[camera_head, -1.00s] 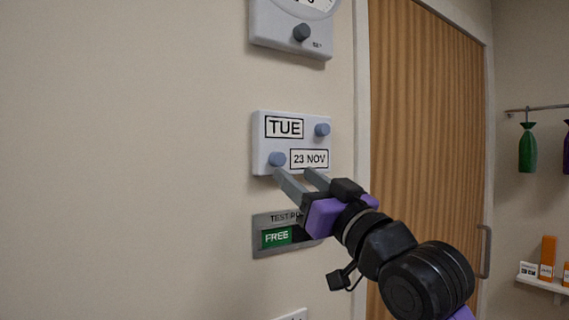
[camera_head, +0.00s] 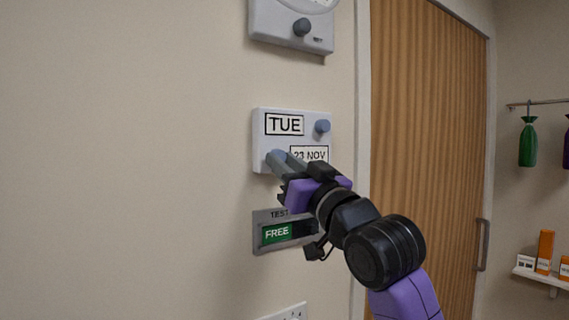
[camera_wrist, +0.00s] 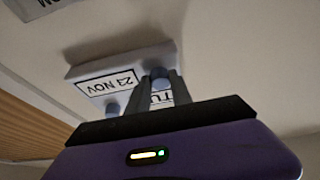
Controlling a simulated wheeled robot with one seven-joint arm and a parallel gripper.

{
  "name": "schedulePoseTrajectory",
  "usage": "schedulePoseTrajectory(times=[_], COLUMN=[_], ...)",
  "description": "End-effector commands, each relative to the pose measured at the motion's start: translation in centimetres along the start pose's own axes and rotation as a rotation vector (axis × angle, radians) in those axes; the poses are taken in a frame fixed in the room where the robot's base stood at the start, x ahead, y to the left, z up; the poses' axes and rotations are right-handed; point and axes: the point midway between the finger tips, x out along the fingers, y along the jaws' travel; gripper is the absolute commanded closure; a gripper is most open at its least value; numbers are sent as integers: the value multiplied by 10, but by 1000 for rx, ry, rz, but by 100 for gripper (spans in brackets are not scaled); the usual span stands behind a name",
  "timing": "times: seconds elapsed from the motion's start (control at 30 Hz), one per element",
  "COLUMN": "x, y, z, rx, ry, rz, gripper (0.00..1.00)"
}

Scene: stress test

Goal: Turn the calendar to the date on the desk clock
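The calendar (camera_head: 262,141) is a pale box on the wall. It reads TUE at the upper left and 23 NOV at the lower right; my gripper partly covers the date. A blue-grey knob (camera_head: 322,126) stands at its upper right. My gripper (camera_head: 280,157) is at the lower-left knob, which it mostly hides in the head view. The wrist view shows the calendar (camera_wrist: 85,70) upside down, with the lower-left knob (camera_wrist: 160,78) between my fingers, which look closed on its sides. The desk clock is not in view.
A white dial device (camera_head: 275,30) with a knob is above, cut off by the frame. A sign reading FREE (camera_head: 277,233) is just below my gripper. A switch plate (camera_head: 290,312) is lower. A wooden door (camera_head: 425,130) and a shelf (camera_head: 540,277) are to the right.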

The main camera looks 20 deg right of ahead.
Motion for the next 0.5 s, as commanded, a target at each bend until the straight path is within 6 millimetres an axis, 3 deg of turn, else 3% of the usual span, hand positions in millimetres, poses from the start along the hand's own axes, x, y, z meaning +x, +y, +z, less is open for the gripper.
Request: schedulePoseTrajectory(times=[0.5], x=[1], y=[-3], z=[-2], rx=[118], ry=[-1], rz=[45], gripper=[100])
